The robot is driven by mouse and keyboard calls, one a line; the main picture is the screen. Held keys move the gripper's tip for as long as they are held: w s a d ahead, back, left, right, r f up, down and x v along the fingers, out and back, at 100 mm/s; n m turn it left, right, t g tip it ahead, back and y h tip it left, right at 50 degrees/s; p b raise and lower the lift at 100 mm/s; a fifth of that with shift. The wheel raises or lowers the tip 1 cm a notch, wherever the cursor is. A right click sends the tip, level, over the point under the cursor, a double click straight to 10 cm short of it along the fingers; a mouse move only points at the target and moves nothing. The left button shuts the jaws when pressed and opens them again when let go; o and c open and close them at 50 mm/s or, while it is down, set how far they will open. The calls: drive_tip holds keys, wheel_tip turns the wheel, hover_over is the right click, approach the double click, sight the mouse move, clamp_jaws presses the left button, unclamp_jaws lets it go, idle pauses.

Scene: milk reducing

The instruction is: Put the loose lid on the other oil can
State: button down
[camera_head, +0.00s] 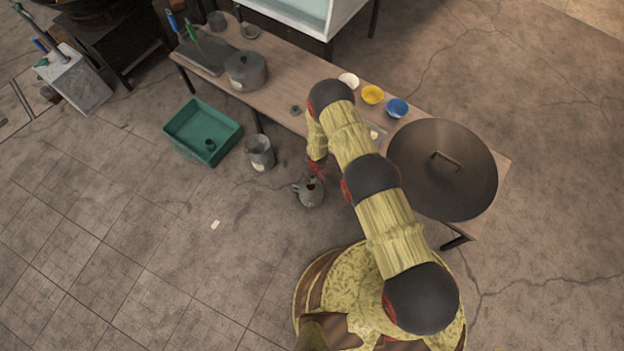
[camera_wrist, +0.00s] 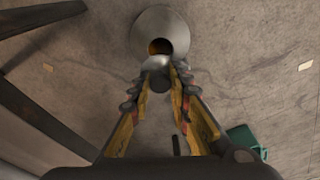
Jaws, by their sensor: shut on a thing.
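A grey oil can (camera_head: 311,195) with an open dark mouth appears just below my gripper (camera_head: 316,168). In the wrist view the can (camera_wrist: 160,22) is just beyond the fingertips, its round mouth facing me with an orange-brown inside. My gripper (camera_wrist: 160,76) is shut on a small grey piece with a dark knob-like end, which looks like the lid (camera_wrist: 156,62). It sits close to the near edge of the mouth and overlaps it in the picture. I cannot tell whether lid and can touch.
The floor at lower left is mostly clear.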

drive_tip(key=shift+s+r, duration=0.1)
drive_tip(key=shift+s, duration=0.25)
drive_tip(key=shift+m, duration=0.3)
drive_tip(key=shift+f, duration=0.25)
drive_tip(key=shift+f+b, duration=0.65)
drive_tip(key=shift+f, duration=2.35)
drive_tip(key=shift+f, duration=0.15)
drive_tip(key=c, duration=1.7)
unclamp_jaws()
drive_tip(key=o, duration=0.4)
drive_tip(key=shift+o, duration=1)
